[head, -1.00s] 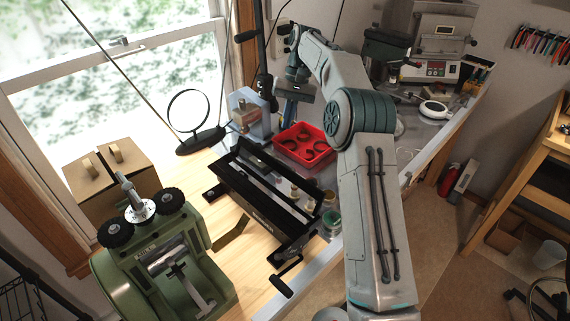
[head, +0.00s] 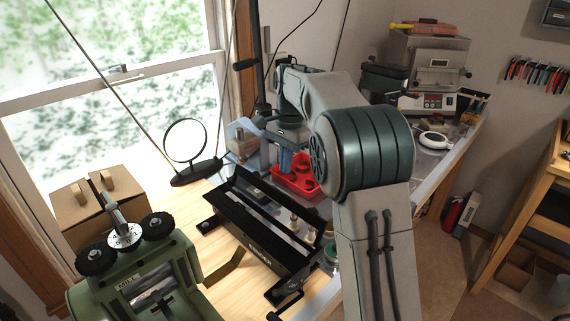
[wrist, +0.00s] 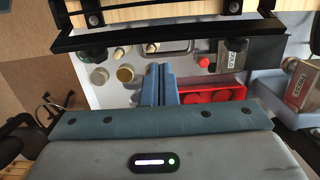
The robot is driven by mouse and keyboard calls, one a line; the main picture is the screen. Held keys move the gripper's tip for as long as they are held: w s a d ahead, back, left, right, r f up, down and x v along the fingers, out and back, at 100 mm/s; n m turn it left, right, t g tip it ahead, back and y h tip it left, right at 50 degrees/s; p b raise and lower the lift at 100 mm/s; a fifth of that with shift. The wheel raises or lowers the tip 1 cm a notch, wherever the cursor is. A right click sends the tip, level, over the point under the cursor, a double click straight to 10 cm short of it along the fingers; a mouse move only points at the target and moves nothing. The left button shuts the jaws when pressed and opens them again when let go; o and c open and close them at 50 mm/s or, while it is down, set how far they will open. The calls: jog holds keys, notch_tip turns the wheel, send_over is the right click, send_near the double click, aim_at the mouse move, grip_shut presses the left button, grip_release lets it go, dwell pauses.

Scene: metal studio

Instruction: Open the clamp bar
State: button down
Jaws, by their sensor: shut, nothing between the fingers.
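The black bending tool (head: 258,238) lies on the bench left of my arm in the head view, with a long labelled front plate and a crank-like handle (head: 284,305) at its near end. I take its long black rail to be the clamp bar; it crosses the top of the wrist view (wrist: 165,37). I cannot tell whether it is raised or clamped. My gripper (wrist: 158,72) is shut and empty, its blue fingers together and pointing toward the rail, apart from it. In the head view my gripper (head: 285,160) hangs beyond the tool, by the red tray.
The red tray (head: 310,186) shows beside my fingers in the wrist view. Small jars (wrist: 125,73) stand near the rail. A green rolling mill (head: 130,280) and a round mirror (head: 185,142) stand to the left. A kiln (head: 430,65) stands at the back right.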

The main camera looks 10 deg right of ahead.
aim_at(278, 191)
notch_tip(278, 191, down, 7)
jog(key=shift+s+a, duration=0.25)
jog(key=shift+a, duration=0.05)
jog(key=shift+p, duration=0.3)
jog(key=shift+s+a+r+t+h, duration=0.3)
jog(key=shift+s+a+r+h, duration=0.1)
jog(key=shift+a, duration=0.15)
jog(key=shift+s+a+r, duration=0.15)
jog(key=shift+s+a, duration=0.1)
jog(key=shift+a, duration=0.05)
jog(key=shift+r, duration=0.1)
